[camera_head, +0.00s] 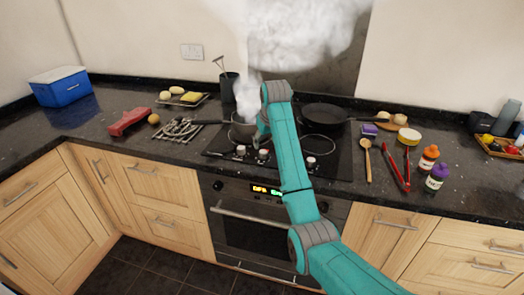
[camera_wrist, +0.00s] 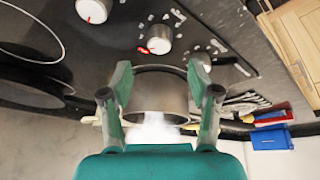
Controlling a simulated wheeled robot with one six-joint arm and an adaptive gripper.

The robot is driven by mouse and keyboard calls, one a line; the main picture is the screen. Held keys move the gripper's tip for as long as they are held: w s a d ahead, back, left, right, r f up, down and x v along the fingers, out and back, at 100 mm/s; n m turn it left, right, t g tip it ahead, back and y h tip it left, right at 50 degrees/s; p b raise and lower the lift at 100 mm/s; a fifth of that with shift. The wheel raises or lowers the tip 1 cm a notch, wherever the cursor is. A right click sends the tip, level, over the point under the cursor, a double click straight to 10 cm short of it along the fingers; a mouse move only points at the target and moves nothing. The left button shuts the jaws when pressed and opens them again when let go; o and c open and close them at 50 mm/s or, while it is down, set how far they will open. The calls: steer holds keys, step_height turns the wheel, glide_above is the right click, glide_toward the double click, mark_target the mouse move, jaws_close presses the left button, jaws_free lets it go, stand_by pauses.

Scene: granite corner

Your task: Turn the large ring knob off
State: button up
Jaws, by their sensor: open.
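The hob has a row of white-topped knobs along its front: a left knob (camera_head: 241,151), a middle knob (camera_head: 263,154) and a right knob (camera_head: 311,162). My arm may hide another. In the wrist view, a knob (camera_wrist: 160,38) with a red mark lies just beyond my fingertips, another (camera_wrist: 93,10) is at the top, and a third (camera_wrist: 200,60) is partly behind a finger. I cannot tell which knob is the large ring's. My gripper (camera_wrist: 160,78) is open and empty above the hob, fingers apart, with the steaming pot (camera_wrist: 160,96) showing between them.
The steaming pot (camera_head: 242,130) stands on the hob beside my gripper. A dark frying pan (camera_head: 324,116) sits at the back right. A wooden spoon (camera_head: 367,160), red tongs (camera_head: 394,168) and bottles lie to the right. A trivet (camera_head: 178,130) is left.

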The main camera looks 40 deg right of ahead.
mark_target(263, 152)
steer(key=x, duration=0.7)
steer(key=c, duration=1.2)
